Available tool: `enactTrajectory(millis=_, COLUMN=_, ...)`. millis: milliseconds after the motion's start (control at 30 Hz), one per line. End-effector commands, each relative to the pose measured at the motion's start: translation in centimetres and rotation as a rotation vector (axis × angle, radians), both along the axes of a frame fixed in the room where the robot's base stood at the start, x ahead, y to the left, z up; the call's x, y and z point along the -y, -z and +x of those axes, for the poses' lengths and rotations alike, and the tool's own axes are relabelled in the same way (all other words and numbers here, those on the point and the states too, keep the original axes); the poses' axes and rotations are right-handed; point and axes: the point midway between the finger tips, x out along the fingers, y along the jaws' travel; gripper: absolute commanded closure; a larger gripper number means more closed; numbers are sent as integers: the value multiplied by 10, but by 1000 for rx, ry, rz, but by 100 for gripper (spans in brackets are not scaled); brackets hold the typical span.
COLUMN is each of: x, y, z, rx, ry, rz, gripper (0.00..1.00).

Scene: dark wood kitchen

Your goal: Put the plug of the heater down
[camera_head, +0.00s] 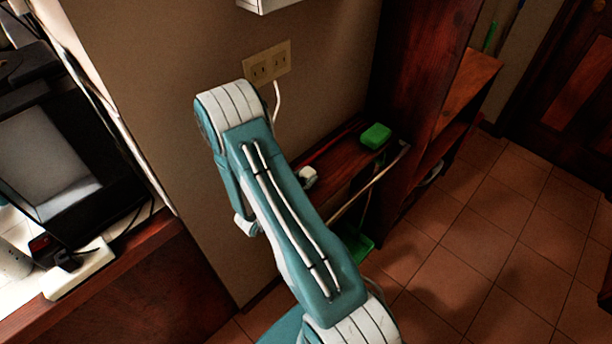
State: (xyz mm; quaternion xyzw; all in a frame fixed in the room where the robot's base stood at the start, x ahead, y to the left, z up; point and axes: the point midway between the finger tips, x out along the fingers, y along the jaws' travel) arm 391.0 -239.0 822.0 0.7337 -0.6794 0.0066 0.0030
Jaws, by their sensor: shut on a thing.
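My teal and white arm rises from the bottom and bends in front of the wall. My gripper is not visible; my own arm hides that area. A white cord (277,102) hangs below a beige wall outlet (266,66) and passes behind my arm. I cannot tell whether it is the heater's cord. No heater or plug can be made out. A small white object (308,176) shows at the right edge of my arm, in front of the wooden shelf; I cannot tell what it is.
A low dark wood shelf (340,150) holds a green block (375,136). A pale stick (368,187) leans there, above a green item (356,243) near the floor. A tall wooden cabinet stands right. A counter with a dark appliance (70,165) is left. Tiled floor (480,235) is open at right.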

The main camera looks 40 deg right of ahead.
Motion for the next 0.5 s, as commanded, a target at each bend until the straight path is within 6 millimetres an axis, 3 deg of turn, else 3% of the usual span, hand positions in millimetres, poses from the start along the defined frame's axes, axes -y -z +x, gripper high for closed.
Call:
enactTrajectory(millis=33, x=-1, y=10, z=-2, rx=-7, ry=-4, rz=21, gripper=100)
enactTrajectory(millis=100, x=-1, y=10, z=-2, rx=-7, ry=-4, rz=22, gripper=100)
enactTrajectory(millis=133, x=-1, y=10, z=-2, rx=-7, ry=-4, rz=22, gripper=40)
enactTrajectory(millis=200, x=-1, y=10, z=-2, rx=-6, ry=-5, rz=22, gripper=19)
enactTrajectory(millis=500, x=-2, y=10, z=-2, rx=-7, ry=-5, rz=22, gripper=19)
